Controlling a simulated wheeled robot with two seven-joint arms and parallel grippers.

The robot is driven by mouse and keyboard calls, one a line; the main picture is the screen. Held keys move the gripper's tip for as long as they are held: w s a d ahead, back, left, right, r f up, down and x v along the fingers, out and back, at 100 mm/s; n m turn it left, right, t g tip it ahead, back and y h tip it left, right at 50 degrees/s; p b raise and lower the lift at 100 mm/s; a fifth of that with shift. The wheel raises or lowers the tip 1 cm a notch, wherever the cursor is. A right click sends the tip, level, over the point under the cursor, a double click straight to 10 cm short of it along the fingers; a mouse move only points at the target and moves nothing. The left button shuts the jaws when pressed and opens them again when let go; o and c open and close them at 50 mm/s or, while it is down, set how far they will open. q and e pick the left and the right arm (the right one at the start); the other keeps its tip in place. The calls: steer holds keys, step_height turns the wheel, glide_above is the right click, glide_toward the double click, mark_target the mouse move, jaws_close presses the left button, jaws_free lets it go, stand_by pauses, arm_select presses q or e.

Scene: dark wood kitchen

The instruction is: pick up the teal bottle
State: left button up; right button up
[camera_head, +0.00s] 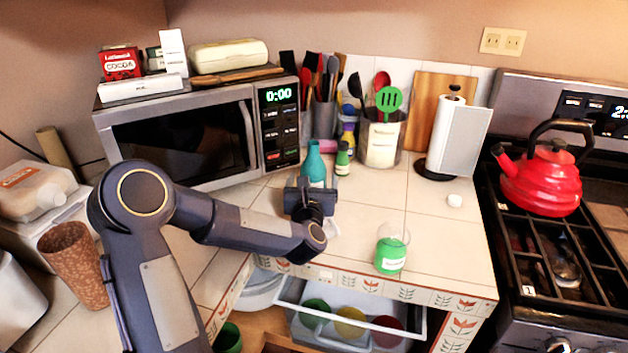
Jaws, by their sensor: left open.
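The teal bottle (314,161) stands upright on the tiled counter, in front of the right end of the microwave. Its neck and upper body show; its lower part is hidden behind my left gripper. My left gripper (311,186) is open and sits right at the bottle, on the near side of it. I cannot tell whether the fingers are around the bottle or just in front of it. My right gripper is not in view.
A small green bottle (342,160) stands close to the right. The microwave (185,140) is behind left, utensil holders (381,143) behind right. A green-labelled jar (390,254) stands near the front edge, above an open drawer (350,299). The counter's right middle is mostly clear.

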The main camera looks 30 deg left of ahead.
arm_select(q)
steer(key=p+x, duration=0.1)
steer(key=x, duration=0.3)
steer(key=shift+w+f, duration=0.2)
steer(key=shift+c, duration=0.5)
steer(key=c, duration=1.5)
steer(key=shift+r, duration=0.15)
steer(key=shift+c, duration=0.3)
steer(key=shift+r, duration=0.1)
